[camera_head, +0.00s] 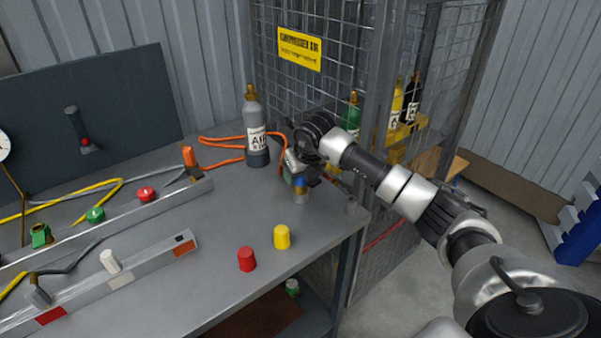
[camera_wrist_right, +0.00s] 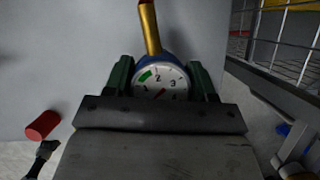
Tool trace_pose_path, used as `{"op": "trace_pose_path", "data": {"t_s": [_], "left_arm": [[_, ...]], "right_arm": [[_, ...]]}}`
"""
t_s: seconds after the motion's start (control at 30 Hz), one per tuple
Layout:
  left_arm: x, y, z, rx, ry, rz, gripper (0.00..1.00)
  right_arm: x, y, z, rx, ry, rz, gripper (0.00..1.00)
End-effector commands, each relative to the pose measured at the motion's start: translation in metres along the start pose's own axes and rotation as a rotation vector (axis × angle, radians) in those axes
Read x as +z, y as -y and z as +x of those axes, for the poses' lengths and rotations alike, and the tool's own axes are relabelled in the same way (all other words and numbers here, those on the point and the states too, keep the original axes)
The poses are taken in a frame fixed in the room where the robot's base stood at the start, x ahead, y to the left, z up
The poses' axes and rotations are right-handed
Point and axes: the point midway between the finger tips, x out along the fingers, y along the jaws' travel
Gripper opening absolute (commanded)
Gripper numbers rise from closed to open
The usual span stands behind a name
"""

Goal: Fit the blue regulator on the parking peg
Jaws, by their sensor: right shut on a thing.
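My right gripper (camera_head: 300,182) is shut on the blue regulator (camera_head: 301,183) over the right part of the grey workbench. In the right wrist view, the regulator (camera_wrist_right: 160,60) sits between my right gripper's two dark green finger pads (camera_wrist_right: 162,82). It has a round white dial and a gold stem pointing up in the picture. Whether the regulator's lower end touches anything is unclear. My left gripper is out of view.
A grey cylinder (camera_head: 252,120) with an orange hose (camera_head: 225,140) stands behind the gripper. Red (camera_head: 247,259) and yellow (camera_head: 282,237) caps stand in front. Metal rails with fittings lie left. A wire cage (camera_head: 320,90) closes off the back right.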

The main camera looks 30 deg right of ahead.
Motion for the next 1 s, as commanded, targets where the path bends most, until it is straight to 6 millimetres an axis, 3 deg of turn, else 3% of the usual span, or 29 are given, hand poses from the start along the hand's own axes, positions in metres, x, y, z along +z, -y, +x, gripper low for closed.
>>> {"op": "trace_pose_path", "data": {"t_s": [0.2,0.23,0.4,0.73,0.87,1.0], "left_arm": [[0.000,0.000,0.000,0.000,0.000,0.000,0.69],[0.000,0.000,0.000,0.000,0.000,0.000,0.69],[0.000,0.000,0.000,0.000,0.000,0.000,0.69],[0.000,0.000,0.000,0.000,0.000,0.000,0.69],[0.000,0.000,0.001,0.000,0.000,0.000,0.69],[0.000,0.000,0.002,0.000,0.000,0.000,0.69]], "right_arm": [[0.001,0.000,-0.001,0.000,0.003,0.001,0.31],[0.001,0.000,-0.001,0.000,0.003,0.001,0.60],[0.001,0.000,-0.001,0.000,0.002,0.000,0.85],[0.000,0.000,-0.003,0.000,-0.001,-0.001,0.85],[0.001,0.001,-0.020,-0.001,0.003,0.000,0.85],[0.001,0.001,-0.049,-0.002,0.005,-0.001,0.85]]}}
